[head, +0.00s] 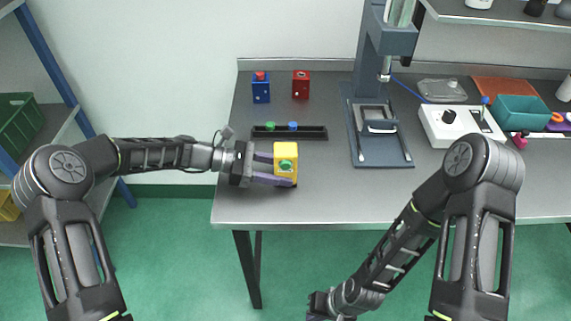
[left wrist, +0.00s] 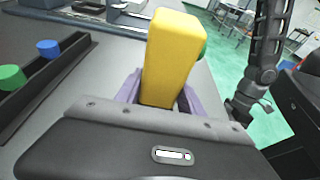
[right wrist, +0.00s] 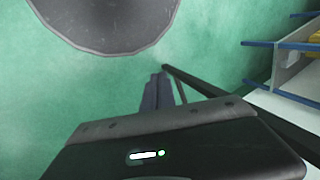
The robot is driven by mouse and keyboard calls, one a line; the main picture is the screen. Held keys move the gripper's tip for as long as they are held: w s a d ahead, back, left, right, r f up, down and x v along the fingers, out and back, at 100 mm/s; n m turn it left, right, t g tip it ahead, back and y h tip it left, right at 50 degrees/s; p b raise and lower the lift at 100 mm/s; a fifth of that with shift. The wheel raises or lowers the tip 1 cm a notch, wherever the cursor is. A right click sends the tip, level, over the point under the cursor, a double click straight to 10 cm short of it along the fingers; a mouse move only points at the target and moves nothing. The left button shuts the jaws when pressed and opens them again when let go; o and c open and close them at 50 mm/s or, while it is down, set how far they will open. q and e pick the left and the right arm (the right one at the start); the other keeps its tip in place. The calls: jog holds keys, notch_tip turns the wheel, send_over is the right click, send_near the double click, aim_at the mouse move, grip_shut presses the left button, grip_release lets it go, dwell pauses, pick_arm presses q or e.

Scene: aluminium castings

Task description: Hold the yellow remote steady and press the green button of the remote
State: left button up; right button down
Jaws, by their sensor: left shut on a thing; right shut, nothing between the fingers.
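The yellow remote (head: 293,151) is a block with a green button (head: 285,165) on the face toward the head camera. My left gripper (head: 285,168) is shut on the remote, with purple fingers on either side of it, at the table's front left part. In the left wrist view the yellow remote (left wrist: 172,55) stands between the fingers, and the green button (left wrist: 204,50) shows only at its right edge. My right gripper (head: 316,317) is low in front of the table, at the bottom edge of the head view. In the right wrist view its fingers (right wrist: 157,90) are together and empty.
A black tray (head: 312,137) with a green and a blue button piece lies behind the remote. A blue box (head: 261,92) and a red box (head: 301,85) stand farther back. A press stand (head: 381,150) is to the right. The table (head: 350,195) is clear at front.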

aim_at(285, 166)
jog(key=shift+a, duration=0.1)
jog(key=w+a+r+n+t+h, duration=0.2)
jog(key=w+r+n+t+h, duration=0.1)
jog(key=r, duration=0.7)
jog(key=w+a+r+n+t+h, duration=0.3)
jog(key=w+r+n+h, duration=0.1)
jog(key=r, duration=0.7)
jog(key=w+a+r+n+t+h, duration=0.3)
jog(key=r+n, duration=0.4)
jog(key=r, duration=0.4)
jog(key=shift+w+h, duration=0.3)
jog(key=shift+w, duration=0.6)
jog(key=shift+w, duration=4.4)
jog(key=shift+w, duration=0.2)
